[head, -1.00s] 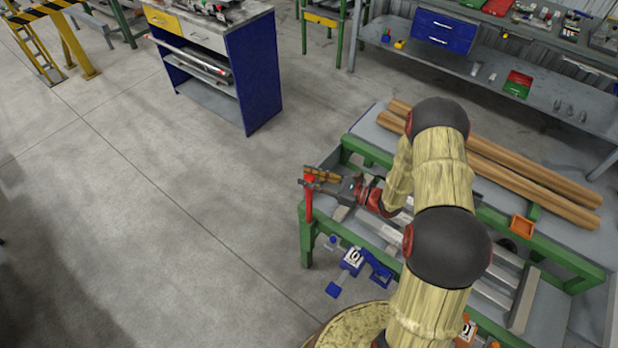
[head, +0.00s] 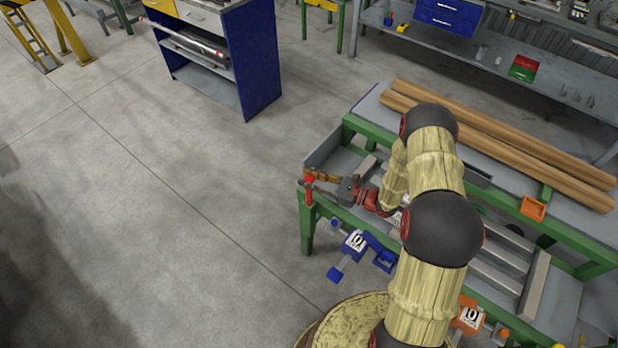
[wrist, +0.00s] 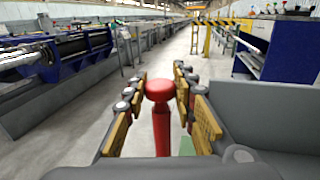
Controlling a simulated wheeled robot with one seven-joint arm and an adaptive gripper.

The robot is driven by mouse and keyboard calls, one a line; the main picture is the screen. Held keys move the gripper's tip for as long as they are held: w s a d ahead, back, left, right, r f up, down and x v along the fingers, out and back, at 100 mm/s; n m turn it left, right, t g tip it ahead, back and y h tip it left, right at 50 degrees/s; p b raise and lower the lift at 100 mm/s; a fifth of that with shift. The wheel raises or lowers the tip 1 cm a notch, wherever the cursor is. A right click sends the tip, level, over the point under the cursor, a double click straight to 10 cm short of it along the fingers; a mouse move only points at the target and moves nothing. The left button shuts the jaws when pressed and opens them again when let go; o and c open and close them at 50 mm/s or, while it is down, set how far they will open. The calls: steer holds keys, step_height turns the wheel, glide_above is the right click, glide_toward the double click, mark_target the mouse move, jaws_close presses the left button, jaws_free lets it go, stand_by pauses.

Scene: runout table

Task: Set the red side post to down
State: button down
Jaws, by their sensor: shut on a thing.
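The red side post (head: 309,192) stands upright at the left end corner of the green-framed runout table (head: 304,212). Only a short length of it shows in the head view. My gripper (head: 319,179) is at its upper part, reaching in from the right. In the wrist view the post's round red head (wrist: 160,90) sits between the two yellow-padded fingers, with its shaft below. My gripper is shut on the post. The exact contact between pads and post is hard to see.
Blue (head: 355,242) and orange (head: 468,316) labelled parts sit along the table's near side. Long brown bars (head: 500,140) lie on the far side, with an orange box (head: 533,208) near them. The floor left of the table is clear, up to a blue cabinet (head: 262,70).

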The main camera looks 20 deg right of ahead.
steer(key=c, duration=1.5)
jaws_free()
steer(key=shift+o, duration=0.4)
steer(key=v, duration=1.2)
steer(key=shift+r, duration=0.1)
